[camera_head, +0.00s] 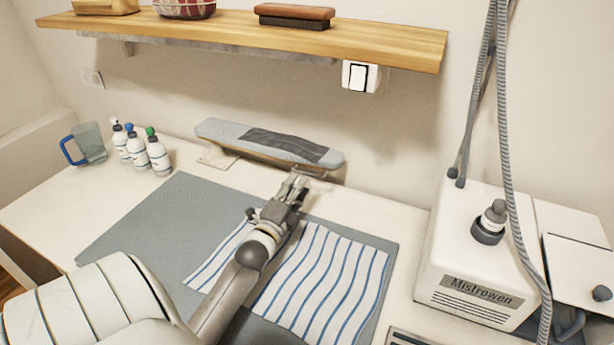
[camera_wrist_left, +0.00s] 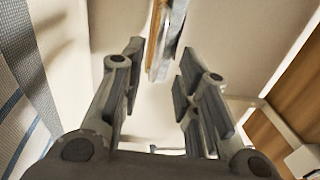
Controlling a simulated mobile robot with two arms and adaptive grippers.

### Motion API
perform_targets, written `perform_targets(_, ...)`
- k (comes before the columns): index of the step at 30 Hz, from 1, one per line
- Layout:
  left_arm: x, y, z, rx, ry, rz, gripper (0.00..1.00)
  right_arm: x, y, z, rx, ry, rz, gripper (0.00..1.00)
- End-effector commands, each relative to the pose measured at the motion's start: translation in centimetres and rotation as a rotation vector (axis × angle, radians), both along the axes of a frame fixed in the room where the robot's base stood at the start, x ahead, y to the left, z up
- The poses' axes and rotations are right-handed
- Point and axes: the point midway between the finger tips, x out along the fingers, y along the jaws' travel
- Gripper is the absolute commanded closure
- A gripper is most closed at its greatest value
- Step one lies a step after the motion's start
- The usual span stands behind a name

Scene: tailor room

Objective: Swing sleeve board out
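The sleeve board (camera_head: 225,131) is a long, narrow, pale grey padded board with a dark grey cloth patch. It lies along the back wall above the table, with a light bracket (camera_head: 215,158) under its left end. My left gripper (camera_head: 294,184) is just in front of and below the board's right part. In the left wrist view, my left gripper (camera_wrist_left: 157,85) is open, with nothing between its fingers. The board's edge (camera_wrist_left: 167,40) shows at the top, beyond the fingertips and roughly in line with the gap. Contact is not visible. My right gripper is not in view.
A striped cloth (camera_head: 325,280) lies on a grey mat (camera_head: 150,225) beneath my left arm. A blue-handled jug (camera_head: 90,145) and bottles (camera_head: 138,148) stand at left. A white steam unit (camera_head: 470,260) with hanging hoses stands at right. A wooden shelf (camera_head: 220,35) overhangs the back.

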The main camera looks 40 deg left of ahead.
Motion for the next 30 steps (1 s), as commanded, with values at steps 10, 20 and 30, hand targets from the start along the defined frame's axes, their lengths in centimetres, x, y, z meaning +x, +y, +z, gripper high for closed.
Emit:
perform_targets(10,4.8,1.5,0.3,-0.001,0.0,0.0,0.7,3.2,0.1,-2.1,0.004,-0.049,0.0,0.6)
perform_targets(20,5.6,1.8,0.6,-0.001,0.001,0.0,0.7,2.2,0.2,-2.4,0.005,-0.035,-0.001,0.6)
perform_targets(30,5.6,1.8,0.5,-0.001,0.001,0.0,0.99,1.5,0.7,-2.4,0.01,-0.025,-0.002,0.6)
